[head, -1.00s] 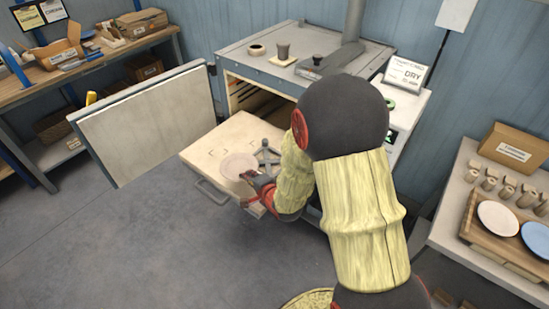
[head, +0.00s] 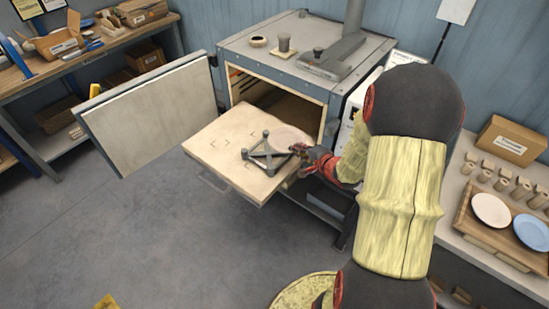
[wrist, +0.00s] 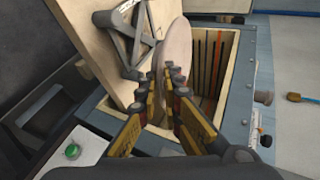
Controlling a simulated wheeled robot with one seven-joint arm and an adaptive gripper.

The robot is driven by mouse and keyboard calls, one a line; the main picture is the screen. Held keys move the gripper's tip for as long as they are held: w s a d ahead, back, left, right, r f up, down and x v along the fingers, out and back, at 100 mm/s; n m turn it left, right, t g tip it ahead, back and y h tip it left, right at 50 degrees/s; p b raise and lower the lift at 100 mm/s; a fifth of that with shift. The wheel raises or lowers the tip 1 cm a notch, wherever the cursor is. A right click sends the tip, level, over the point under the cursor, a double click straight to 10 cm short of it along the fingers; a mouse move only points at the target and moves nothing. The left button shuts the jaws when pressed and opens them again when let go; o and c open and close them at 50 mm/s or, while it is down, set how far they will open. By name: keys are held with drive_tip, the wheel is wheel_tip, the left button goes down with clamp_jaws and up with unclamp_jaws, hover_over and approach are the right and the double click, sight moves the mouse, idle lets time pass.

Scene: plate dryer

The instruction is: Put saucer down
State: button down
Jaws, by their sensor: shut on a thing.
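A pale pinkish saucer (head: 289,135) is at the far right part of the pulled-out tan shelf (head: 213,150), close to the dryer's opening. My gripper (head: 302,154) is shut on its near rim. The wrist view shows the saucer (wrist: 177,48) between the fingertips (wrist: 174,76), seen at a slant. A grey metal stand with several arms (head: 264,158) is on the shelf, just left of the saucer; it also shows in the wrist view (wrist: 130,42). I cannot tell whether the saucer touches the shelf or hangs a little above it.
The dryer (head: 250,60) is open, its door (head: 150,115) swung out left. The shelf's front left part is bare. A side table holds a wooden tray (head: 470,222) with a white plate (head: 491,210) and a blue plate (head: 532,232). A workbench (head: 85,65) stands at the back left.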

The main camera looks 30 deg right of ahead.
drive_tip(key=w+f+b, duration=0.1)
drive_tip(key=w+f, duration=0.1)
drive_tip(key=w, duration=0.1)
drive_tip(key=w+a+f+b, duration=0.1)
drive_tip(key=w+f, duration=0.2)
drive_tip(key=w+a+f+b, duration=0.1)
drive_tip(key=w+f, duration=0.1)
drive_tip(key=w, duration=0.1)
drive_tip(key=shift+a+f+b, duration=0.15)
drive_tip(key=shift+a+b, duration=0.1)
drive_tip(key=shift+b, duration=0.15)
drive_tip(key=shift+w+a+f, duration=0.1)
drive_tip(key=shift+w+f, duration=0.05)
drive_tip(key=shift+f, duration=0.2)
wheel_tip(320, 180, down, 3)
drive_tip(key=shift+w+f+b, duration=0.15)
drive_tip(key=shift+b, duration=0.95)
drive_tip(key=c, duration=2.2)
unclamp_jaws()
drive_tip(key=shift+c, duration=0.2)
